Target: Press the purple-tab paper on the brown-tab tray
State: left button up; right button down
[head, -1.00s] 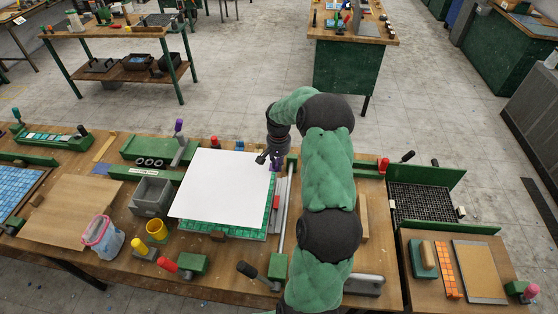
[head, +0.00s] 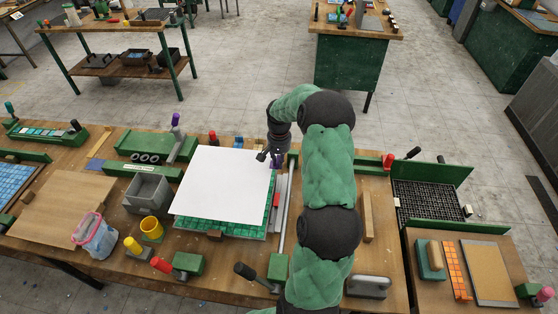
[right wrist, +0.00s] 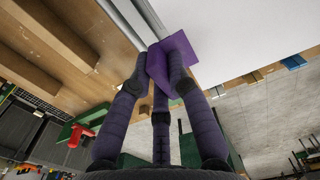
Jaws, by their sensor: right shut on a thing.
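A white sheet of paper (head: 222,183) lies over a tray of green mosaic tiles (head: 221,229). A brown tab (head: 214,236) sits at the tray's front edge. The tray shows along the paper's front and right sides; the rest is hidden. My right gripper (head: 270,158) is at the paper's far right corner, shut on its purple tab (right wrist: 181,58). In the right wrist view, the fingers are around the tab and the white paper (right wrist: 235,35) extends beyond it. I cannot tell whether the paper touches the tiles everywhere. My left gripper is out of view.
Red- and yellow-handled tools lie in front.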

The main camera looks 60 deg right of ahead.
aim_at(279, 180)
jog(key=shift+f+b, duration=2.45)
jog(key=shift+f, duration=1.6)
jog(key=c, duration=1.1)
grip_release()
notch_tip(279, 180, up, 12)
